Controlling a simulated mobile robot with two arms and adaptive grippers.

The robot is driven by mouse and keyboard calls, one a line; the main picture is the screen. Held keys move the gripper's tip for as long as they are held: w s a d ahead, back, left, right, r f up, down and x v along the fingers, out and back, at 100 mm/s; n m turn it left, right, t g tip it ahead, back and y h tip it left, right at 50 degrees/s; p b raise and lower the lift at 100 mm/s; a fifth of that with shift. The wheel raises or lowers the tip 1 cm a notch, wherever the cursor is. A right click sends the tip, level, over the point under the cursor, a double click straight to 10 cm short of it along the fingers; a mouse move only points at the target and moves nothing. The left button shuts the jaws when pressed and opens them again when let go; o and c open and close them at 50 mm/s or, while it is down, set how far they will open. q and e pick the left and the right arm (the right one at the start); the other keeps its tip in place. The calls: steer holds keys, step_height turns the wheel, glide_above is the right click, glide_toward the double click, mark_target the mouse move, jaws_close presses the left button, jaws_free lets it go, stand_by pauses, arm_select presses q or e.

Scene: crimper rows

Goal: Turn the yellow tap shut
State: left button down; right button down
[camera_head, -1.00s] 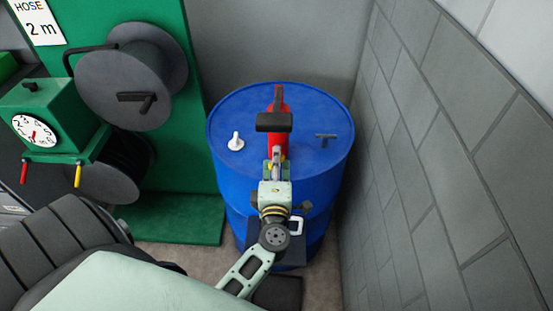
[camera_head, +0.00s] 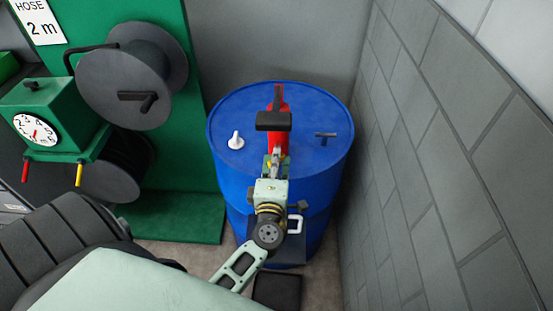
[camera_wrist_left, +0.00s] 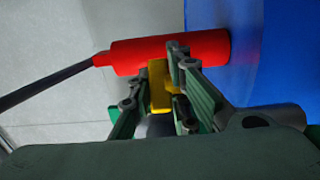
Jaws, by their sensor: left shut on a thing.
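A yellow tap (camera_wrist_left: 160,88) shows in the left wrist view as a small yellow block just below a red cylinder (camera_wrist_left: 168,52). In the head view the red body (camera_head: 277,130) stands at the front of the blue drum's top, and the tap is mostly hidden there by my gripper. My left gripper (camera_head: 274,166) is at the red body's near end. In the left wrist view the fingers of my left gripper (camera_wrist_left: 155,82) sit on both sides of the yellow tap and are shut on it. My right gripper is not in view.
A grey block wall (camera_head: 440,150) stands close on the right. A green rack with a reel (camera_head: 125,85) and a dial box (camera_head: 50,115) stand on the left.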

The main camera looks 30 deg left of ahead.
arm_select(q)
steer(key=shift+f+m+t+h, duration=0.1)
steer(key=shift+m+t+h, duration=0.25)
steer(key=shift+h, duration=0.25)
steer(key=c, duration=1.6)
jaws_free()
steer(key=shift+d, duration=0.1)
steer(key=shift+c, duration=0.2)
steer(key=shift+y, duration=0.3)
